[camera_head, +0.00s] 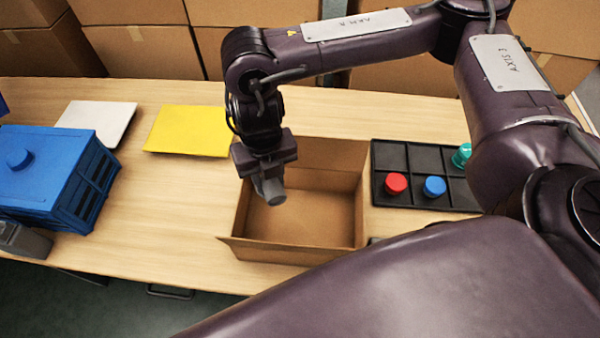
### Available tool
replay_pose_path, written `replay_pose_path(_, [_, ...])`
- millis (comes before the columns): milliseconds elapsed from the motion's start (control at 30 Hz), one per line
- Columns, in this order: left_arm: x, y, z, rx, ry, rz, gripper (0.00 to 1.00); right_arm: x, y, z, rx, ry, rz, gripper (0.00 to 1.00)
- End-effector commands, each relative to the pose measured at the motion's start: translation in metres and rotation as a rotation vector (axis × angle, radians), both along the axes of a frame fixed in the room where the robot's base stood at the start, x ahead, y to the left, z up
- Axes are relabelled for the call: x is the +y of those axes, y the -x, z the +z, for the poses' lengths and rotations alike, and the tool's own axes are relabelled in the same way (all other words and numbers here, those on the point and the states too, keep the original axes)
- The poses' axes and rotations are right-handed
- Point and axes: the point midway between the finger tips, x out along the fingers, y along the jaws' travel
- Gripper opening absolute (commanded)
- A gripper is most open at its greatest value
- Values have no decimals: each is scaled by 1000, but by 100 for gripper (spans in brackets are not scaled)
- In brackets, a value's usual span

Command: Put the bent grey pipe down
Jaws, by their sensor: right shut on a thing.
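My right gripper (264,163) points down above the open cardboard box (240,215), over its left part. It is shut on the bent grey pipe (271,190). A short, rounded grey end of the pipe sticks out below the jaws; the rest is hidden by the gripper. The pipe appears to be held clear of the box floor. My left gripper is not clearly seen.
A black divided tray (410,160) with red, blue and green caps stands right of the box. A yellow sheet (188,130), a white sheet (97,122) and a blue crate (50,180) lie left. A grey object (24,240) sits at the left edge. Bare table lies between.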

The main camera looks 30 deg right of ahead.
Motion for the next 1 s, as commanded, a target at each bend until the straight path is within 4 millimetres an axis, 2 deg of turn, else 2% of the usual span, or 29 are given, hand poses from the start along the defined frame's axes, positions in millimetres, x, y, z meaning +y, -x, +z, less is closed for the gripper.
replay_pose_path(100, [0, 0, 5, 0, 0, 0, 36, 4, -2, 13, -2, 4, 196, 0])
replay_pose_path(200, [0, 0, 6, 0, 0, 0, 36, 5, -3, 17, -3, 7, 294, 0])
replay_pose_path(333, [0, 0, 5, 0, 0, 0, 36, 6, -2, 8, 3, 7, 342, 0])
replay_pose_path(467, [0, 0, 1, 0, 0, 0, 36, 6, -1, -23, 8, 5, 343, 0])
replay_pose_path(800, [-1, 0, -19, -1, 1, -1, 36, 7, -1, -114, 5, 5, 342, 0])
replay_pose_path(1000, [-2, 0, -27, -1, 2, -1, 36, 6, -3, -142, 0, 6, 343, 0])
